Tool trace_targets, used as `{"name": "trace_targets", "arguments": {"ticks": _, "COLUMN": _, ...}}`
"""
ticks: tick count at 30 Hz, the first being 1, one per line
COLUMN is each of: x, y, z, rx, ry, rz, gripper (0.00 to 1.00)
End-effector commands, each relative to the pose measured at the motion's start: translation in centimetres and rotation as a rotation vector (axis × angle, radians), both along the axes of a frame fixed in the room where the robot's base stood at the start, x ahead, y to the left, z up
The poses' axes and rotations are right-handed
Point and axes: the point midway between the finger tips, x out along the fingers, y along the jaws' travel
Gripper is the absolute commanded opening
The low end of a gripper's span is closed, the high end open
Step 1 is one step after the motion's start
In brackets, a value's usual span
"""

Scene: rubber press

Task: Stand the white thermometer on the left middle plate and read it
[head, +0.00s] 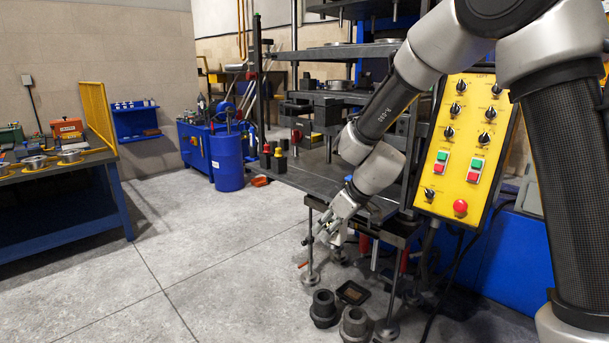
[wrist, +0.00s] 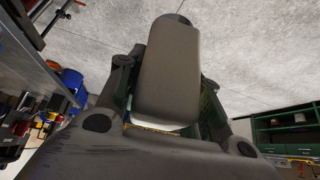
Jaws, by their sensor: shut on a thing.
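My gripper (head: 328,234) is low in front of the press in the head view, below the level of its dark bed (head: 318,176). In the wrist view my gripper (wrist: 166,92) is shut on a rounded, box-like body with a dark round end, which I take to be the white thermometer (wrist: 168,70). It looks grey-brown in shade, with a pale edge near the palm. No display or reading shows. The press has stacked plates; one middle plate (head: 345,97) shows behind my arm, partly hidden. The thermometer is not clear in the head view.
A yellow control panel (head: 466,140) marked LEFT stands right of my arm. Dark round parts (head: 324,308) and a small black tray (head: 352,292) lie on the floor below. A blue drum (head: 226,162) and a workbench (head: 60,200) stand left.

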Motion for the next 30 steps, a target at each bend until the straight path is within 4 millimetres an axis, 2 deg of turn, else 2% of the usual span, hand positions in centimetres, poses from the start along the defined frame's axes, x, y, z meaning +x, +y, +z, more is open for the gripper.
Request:
{"name": "trace_targets", "arguments": {"ticks": 6, "x": -0.7, "y": 0.6, "z": -0.9, "rx": 0.000, "ry": 0.002, "rz": 0.107, "gripper": 0.01}}
{"name": "trace_targets", "arguments": {"ticks": 11, "x": 0.3, "y": -2.1, "z": -2.6, "rx": 0.000, "ry": 0.003, "rz": 0.088, "gripper": 0.01}}
{"name": "trace_targets", "arguments": {"ticks": 17, "x": 1.9, "y": -7.2, "z": -4.8, "rx": -0.001, "ry": 0.002, "rz": -0.015, "gripper": 0.01}}
{"name": "trace_targets", "arguments": {"ticks": 22, "x": 3.2, "y": -13.4, "z": -6.9, "rx": 0.000, "ry": 0.003, "rz": -0.179, "gripper": 0.01}}
{"name": "trace_targets", "arguments": {"ticks": 27, "x": 3.6, "y": -19.8, "z": -8.7, "rx": 0.000, "ry": 0.003, "rz": -0.334, "gripper": 0.01}}
{"name": "trace_targets", "arguments": {"ticks": 30, "x": 3.6, "y": -21.9, "z": -9.2, "rx": 0.000, "ry": 0.001, "rz": -0.375, "gripper": 0.01}}
